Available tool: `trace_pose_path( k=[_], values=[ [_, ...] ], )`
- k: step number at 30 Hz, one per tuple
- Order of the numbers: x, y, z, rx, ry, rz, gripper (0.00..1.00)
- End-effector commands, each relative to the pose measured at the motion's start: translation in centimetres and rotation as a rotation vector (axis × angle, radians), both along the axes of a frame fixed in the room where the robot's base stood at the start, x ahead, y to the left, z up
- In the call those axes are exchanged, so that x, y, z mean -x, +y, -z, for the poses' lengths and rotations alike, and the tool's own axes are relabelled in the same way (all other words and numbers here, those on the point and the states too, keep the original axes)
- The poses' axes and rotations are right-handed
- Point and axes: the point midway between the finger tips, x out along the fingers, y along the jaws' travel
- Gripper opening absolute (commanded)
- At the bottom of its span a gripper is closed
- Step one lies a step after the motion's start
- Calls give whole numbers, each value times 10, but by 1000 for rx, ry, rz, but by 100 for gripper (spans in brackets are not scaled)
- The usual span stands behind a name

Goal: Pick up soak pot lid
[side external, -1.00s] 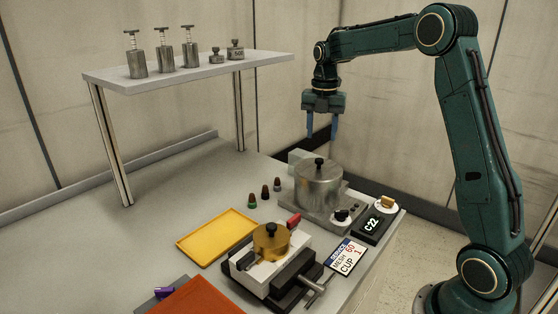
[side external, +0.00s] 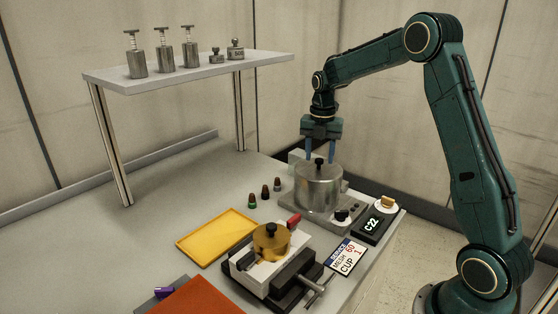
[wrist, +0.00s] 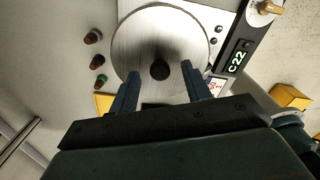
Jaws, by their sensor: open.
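The soak pot (side external: 319,192) is a grey metal cylinder on a flat base unit at the right of the bench. Its round lid (wrist: 160,45) sits on top, with a black knob (side external: 319,162) in the middle; the knob also shows in the wrist view (wrist: 160,70). The fingertips' exact height over the lid cannot be told.
A vise (side external: 275,279) holding a brass-coloured lidded cup (side external: 271,243) stands in front. A yellow tray (side external: 217,236), small dark-topped bottles (side external: 265,192), a C22 display (side external: 374,225) and a label card (side external: 346,257) lie around. A shelf (side external: 190,73) with metal pieces rises at the back left.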

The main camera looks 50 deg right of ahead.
Motion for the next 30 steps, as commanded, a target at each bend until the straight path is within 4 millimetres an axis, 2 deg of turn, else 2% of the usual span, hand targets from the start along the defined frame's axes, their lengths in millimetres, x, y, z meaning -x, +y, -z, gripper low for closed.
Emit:
trace_pose_path(
  k=[4,18,20,24,26,30],
  values=[
    [0,0,8,-1,0,0,48],
    [0,0,7,0,0,0,48],
    [0,0,7,0,0,0,38],
    [0,0,7,0,-1,0,11],
    [0,0,7,0,-1,0,0],
    [0,0,7,0,-2,0,0]
  ],
)
